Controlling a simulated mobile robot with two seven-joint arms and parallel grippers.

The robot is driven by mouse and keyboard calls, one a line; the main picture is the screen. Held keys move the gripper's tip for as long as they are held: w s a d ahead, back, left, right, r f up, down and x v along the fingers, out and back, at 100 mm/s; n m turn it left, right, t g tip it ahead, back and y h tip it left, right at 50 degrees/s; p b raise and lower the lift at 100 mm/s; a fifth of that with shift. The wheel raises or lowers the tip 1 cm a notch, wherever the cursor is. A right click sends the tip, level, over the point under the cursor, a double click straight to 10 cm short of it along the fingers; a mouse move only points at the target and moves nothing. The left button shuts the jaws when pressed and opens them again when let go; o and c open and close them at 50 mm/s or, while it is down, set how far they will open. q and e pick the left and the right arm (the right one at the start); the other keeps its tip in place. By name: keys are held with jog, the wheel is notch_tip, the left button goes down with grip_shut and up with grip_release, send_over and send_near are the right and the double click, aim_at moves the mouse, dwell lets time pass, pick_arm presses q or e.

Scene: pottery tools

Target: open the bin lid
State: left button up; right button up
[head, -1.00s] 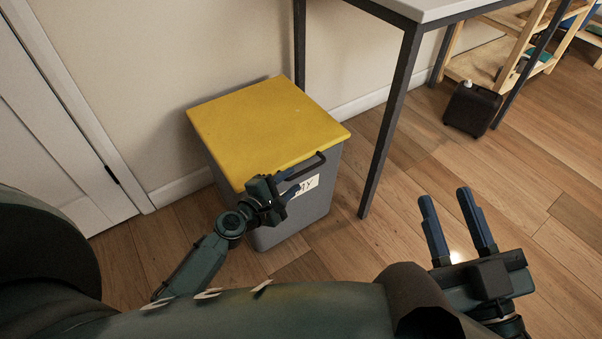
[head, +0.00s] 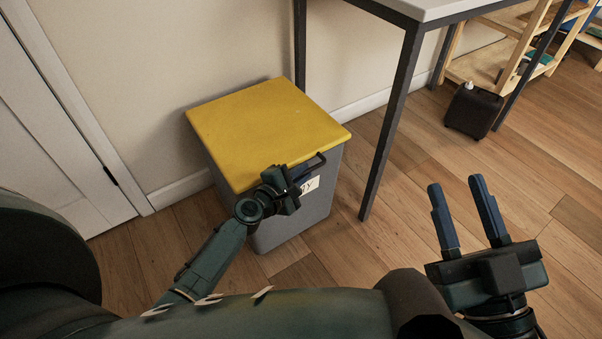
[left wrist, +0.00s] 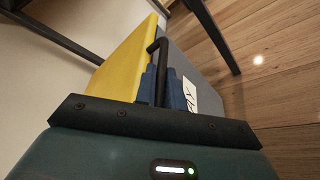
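The bin (head: 320,207) is a grey box with a flat yellow lid (head: 262,125) lying closed on top. A black bar handle (head: 318,160) sticks out from the lid's front edge. My left gripper (head: 302,172) is at this handle, in front of the bin. In the left wrist view the blue fingers lie close on both sides of the black handle (left wrist: 162,58), shut on it. The yellow lid (left wrist: 122,62) and the grey bin wall also show there. My right gripper (head: 464,214) is open and empty, above the floor to the right.
A grey-topped table with dark legs (head: 388,125) stands right of the bin. A wall is behind the bin and a white door (head: 60,140) is at the left. A dark container (head: 472,110) and a wooden shelf stand at the back right. The wooden floor between is clear.

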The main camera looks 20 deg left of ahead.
pick_arm(q)
grip_shut()
